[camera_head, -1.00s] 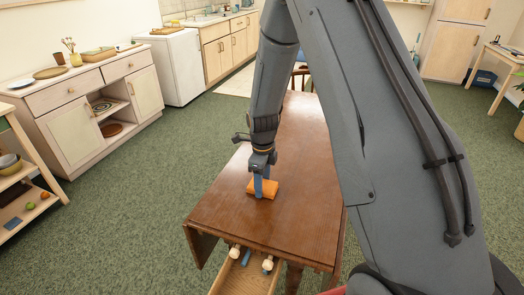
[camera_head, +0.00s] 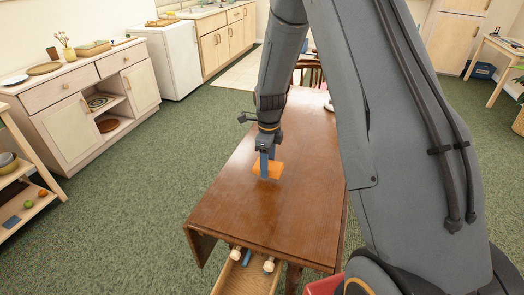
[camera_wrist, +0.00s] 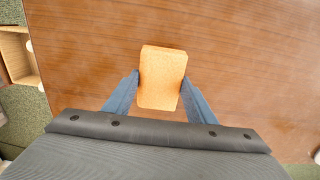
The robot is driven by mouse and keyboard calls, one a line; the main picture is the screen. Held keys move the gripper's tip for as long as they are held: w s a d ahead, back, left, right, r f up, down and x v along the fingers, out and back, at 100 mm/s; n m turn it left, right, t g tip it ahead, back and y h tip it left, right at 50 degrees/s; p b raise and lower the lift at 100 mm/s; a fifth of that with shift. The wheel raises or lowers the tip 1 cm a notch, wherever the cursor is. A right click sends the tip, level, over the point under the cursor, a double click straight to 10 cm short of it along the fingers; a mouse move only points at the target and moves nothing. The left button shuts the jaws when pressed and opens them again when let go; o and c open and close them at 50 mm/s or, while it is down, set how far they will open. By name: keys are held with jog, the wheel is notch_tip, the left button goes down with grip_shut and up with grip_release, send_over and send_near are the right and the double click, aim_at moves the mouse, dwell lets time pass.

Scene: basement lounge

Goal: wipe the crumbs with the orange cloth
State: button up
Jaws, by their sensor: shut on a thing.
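The orange cloth (camera_head: 270,169), a small folded block, is between the blue fingers of my gripper (camera_head: 264,168), which is shut on it, over the brown wooden table (camera_head: 240,205). In the wrist view the cloth (camera_wrist: 163,75) sits between the two blue fingertips of my gripper (camera_wrist: 160,90). Whether the cloth touches the tabletop is hard to tell. I cannot make out any crumbs on the visible tabletop; the part behind my arm is hidden.
An open drawer (camera_head: 240,279) with a few small items juts from the table's near end. A chair (camera_head: 307,68) stands at the far end. A sideboard (camera_head: 85,100) and a shelf cart (camera_head: 28,190) stand at the left, with green carpet clear between. The near tabletop is bare.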

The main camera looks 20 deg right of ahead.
jog(key=shift+r+p, duration=1.05)
jog(key=shift+r, duration=0.95)
jog(key=shift+f, duration=0.1)
